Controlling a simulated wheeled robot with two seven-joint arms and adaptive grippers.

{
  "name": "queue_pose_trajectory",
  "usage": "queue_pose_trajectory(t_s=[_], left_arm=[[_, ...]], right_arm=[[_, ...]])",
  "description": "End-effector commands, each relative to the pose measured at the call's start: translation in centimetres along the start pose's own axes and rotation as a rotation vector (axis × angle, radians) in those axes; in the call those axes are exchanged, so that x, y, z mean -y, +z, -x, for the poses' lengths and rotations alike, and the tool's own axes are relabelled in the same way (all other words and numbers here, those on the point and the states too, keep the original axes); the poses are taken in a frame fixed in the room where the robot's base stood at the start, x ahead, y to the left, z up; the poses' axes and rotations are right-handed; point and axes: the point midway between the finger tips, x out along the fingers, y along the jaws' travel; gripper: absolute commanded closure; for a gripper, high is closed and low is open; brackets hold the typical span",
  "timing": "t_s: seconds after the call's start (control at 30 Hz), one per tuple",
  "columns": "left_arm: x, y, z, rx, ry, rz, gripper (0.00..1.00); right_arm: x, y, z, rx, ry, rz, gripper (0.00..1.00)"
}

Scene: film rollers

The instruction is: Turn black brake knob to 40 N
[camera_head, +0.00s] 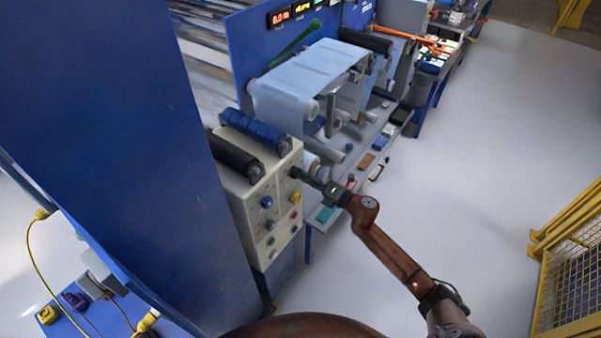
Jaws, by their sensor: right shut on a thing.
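A beige control panel (248,215) stands at the end of the film roller machine, with several coloured knobs and buttons on its face. The black brake knob (294,172) is at the panel's upper right and is mostly covered by my gripper. My right gripper (300,175) reaches in from the lower right and is shut on the black knob. The scale and the knob's pointer are too small to read. A blue knob (266,202) and a yellow knob (296,198) sit lower on the same face. My left gripper is not in view.
A black roller (236,155) and a blue roller (255,130) lie above the panel. A large blue wall panel (110,130) fills the left. Film (290,85) runs over rollers behind. A yellow fence (575,260) stands right; the floor between is clear.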

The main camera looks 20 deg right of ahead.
Motion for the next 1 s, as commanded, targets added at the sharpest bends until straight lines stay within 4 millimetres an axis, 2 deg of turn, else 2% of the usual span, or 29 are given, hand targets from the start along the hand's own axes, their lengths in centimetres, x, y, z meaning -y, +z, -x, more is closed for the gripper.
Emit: queue_pose_trajectory(t_s=[1.0], left_arm=[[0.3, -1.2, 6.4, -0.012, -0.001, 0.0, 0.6]], right_arm=[[0.2, 0.1, 0.0, 0.004, -0.001, -0.95, 0.95]])
